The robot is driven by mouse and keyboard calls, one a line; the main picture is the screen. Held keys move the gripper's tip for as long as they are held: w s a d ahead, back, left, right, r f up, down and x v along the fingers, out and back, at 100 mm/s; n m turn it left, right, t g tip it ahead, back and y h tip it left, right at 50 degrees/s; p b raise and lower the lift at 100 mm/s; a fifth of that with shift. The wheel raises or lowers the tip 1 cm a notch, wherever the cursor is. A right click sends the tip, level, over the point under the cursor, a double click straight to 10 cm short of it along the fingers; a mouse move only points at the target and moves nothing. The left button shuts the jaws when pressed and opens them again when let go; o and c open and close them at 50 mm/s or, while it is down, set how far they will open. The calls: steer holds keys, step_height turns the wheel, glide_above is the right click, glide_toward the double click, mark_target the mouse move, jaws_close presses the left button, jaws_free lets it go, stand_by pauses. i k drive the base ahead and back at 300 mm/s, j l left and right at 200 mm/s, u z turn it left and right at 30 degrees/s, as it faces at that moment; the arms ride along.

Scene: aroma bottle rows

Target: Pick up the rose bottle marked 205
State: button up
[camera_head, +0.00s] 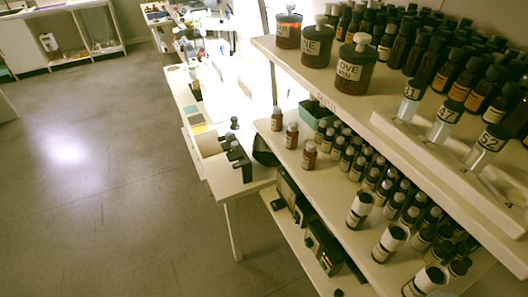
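No bottle with a readable 205 shows in the head view. Three clear dark-capped bottles stand in a row on a raised white strip on the upper shelf. The labels of the middle bottle (444,122) and front bottle (486,148) read 47 and 52. The rear bottle (410,100) has a label I cannot read surely. My gripper is not in view.
The upper shelf (350,105) holds large amber jars (356,65) and crowded dark bottles. The lower shelf (322,183) holds small brown bottles (291,135) and dense dark ones. Black devices (324,245) sit beneath. A white table (226,178) adjoins the shelves; the floor (100,190) at left is clear.

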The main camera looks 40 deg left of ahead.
mark_target(292, 139)
steer(key=u, duration=0.45)
steer(key=i+u, duration=0.1)
steer(key=u, duration=0.3)
steer(key=l+u, duration=0.1)
steer(key=u, duration=0.35)
steer(key=l+u, duration=0.1)
steer(key=u, duration=0.3)
steer(key=i+j, duration=0.7)
steer(key=i, duration=0.2)
steer(key=l+z, duration=0.05)
